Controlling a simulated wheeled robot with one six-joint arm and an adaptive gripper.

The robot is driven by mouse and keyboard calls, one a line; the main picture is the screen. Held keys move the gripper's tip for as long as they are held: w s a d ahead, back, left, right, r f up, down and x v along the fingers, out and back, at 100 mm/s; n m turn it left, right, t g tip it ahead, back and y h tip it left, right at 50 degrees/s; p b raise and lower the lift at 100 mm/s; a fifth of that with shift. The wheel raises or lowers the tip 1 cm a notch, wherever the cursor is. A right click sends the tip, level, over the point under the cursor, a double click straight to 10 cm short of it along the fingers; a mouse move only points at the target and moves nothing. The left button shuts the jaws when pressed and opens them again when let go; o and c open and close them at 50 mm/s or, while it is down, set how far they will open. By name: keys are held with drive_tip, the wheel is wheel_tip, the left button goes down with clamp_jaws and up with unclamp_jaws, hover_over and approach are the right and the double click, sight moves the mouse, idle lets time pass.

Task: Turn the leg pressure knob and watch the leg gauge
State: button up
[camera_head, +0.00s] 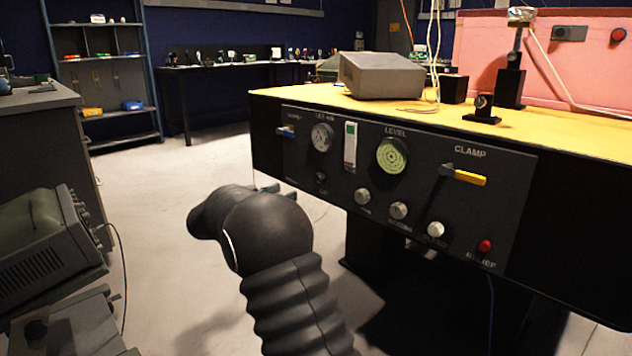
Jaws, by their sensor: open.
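The leg gauge (322,137) is a small round pale dial at the upper left of the black control panel, under a label that seems to read leg air. A small dark knob (320,178) sits just below it; its label is too small to read, so I cannot tell for sure that it is the leg pressure knob. My gripper (270,189) shows only as a small grey part behind my black arm, left of and a little below the dark knob. It is open and appears apart from the panel. Most of it is hidden.
The panel also has a blue-handled valve (286,131), a green level gauge (392,155), a yellow clamp lever (464,176), pale knobs (398,210) and a red button (485,246). Grey equipment (42,245) stands at left; floor between is clear.

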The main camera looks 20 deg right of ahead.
sight(317, 179)
drive_tip(key=x, duration=1.3)
drive_tip(key=c, duration=1.1)
